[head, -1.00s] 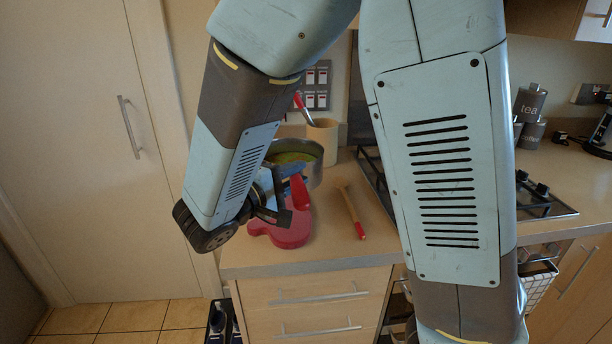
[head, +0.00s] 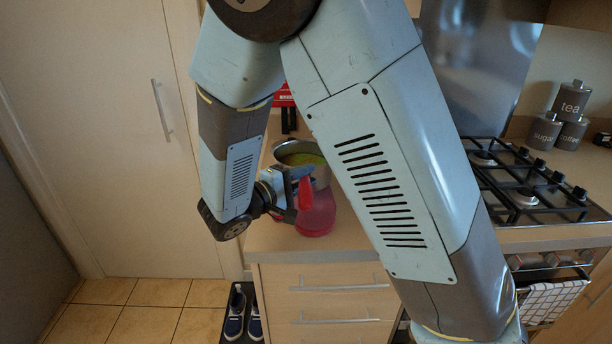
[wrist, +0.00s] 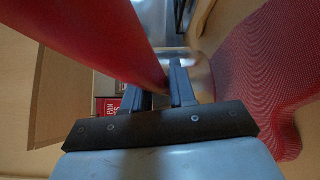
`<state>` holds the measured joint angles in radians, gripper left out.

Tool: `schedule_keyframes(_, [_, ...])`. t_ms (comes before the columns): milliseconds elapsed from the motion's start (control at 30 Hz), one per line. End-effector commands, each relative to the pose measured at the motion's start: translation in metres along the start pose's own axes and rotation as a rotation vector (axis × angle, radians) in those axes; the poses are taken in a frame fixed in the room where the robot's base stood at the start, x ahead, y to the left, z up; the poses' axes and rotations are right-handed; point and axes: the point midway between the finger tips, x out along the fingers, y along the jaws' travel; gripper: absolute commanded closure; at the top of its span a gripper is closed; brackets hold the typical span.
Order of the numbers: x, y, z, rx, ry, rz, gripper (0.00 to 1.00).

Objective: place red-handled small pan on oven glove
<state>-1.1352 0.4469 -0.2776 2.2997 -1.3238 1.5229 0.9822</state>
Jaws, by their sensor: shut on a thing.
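My gripper (head: 290,192) is shut on the red handle of the small pan (head: 305,193), above the counter's left end. In the wrist view, the handle (wrist: 110,40) slants from the upper left down to my fingertips (wrist: 160,88). The pan's bowl cannot be made out in either view. I cannot tell whether the pan touches the glove.
A metal pot (head: 319,172) with yellow-green contents stands right behind the handle. A gas hob (head: 520,185) and grey canisters (head: 572,98) are farther right. My arm hides the counter's middle. Shoes (head: 245,312) stand on the floor by the drawers.

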Motion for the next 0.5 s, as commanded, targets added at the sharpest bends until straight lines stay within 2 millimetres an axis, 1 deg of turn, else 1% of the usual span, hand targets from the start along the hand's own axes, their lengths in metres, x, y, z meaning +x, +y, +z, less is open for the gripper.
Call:
schedule_keyframes(33, [0.001,-0.002,-0.003,0.001,-0.001,0.003,1.0])
schedule_keyframes(300, [0.001,-0.028,-0.007,0.0,-0.001,0.003,1.0])
schedule_keyframes(500, [0.001,-0.031,-0.007,0.002,-0.001,0.002,1.0])
